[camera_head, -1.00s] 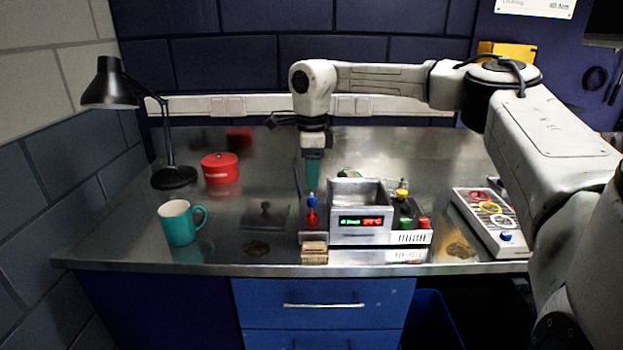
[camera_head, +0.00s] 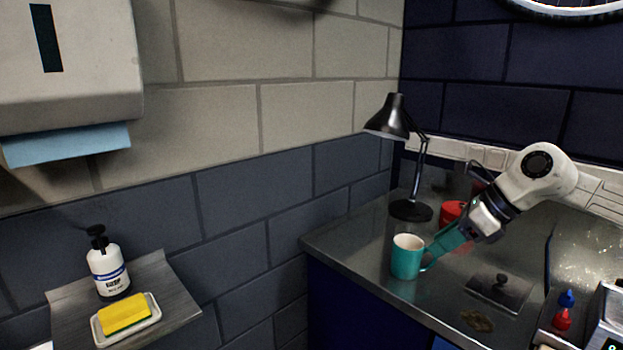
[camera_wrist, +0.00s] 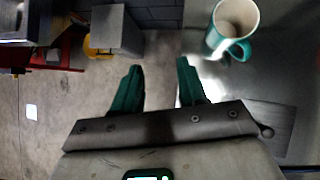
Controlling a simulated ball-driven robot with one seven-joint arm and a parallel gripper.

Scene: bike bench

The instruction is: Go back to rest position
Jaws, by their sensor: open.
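My gripper (camera_head: 440,245) is in the head view at the right, above the bench, its green fingers pointing down and left toward the teal mug (camera_head: 407,258). In the head view the fingers overlap the mug's handle side; contact cannot be told there. In the wrist view my gripper (camera_wrist: 158,75) has its two green fingers apart with nothing between them. The mug (camera_wrist: 233,25) shows there upright, beyond the right finger and apart from it.
A black desk lamp (camera_head: 410,208) and a red tin (camera_head: 452,212) stand behind the mug. A flat dark plate with a knob (camera_head: 500,290) lies on the metal bench (camera_head: 375,235). A side shelf (camera_head: 165,285) holds a soap bottle (camera_head: 108,265) and a yellow sponge (camera_head: 126,315).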

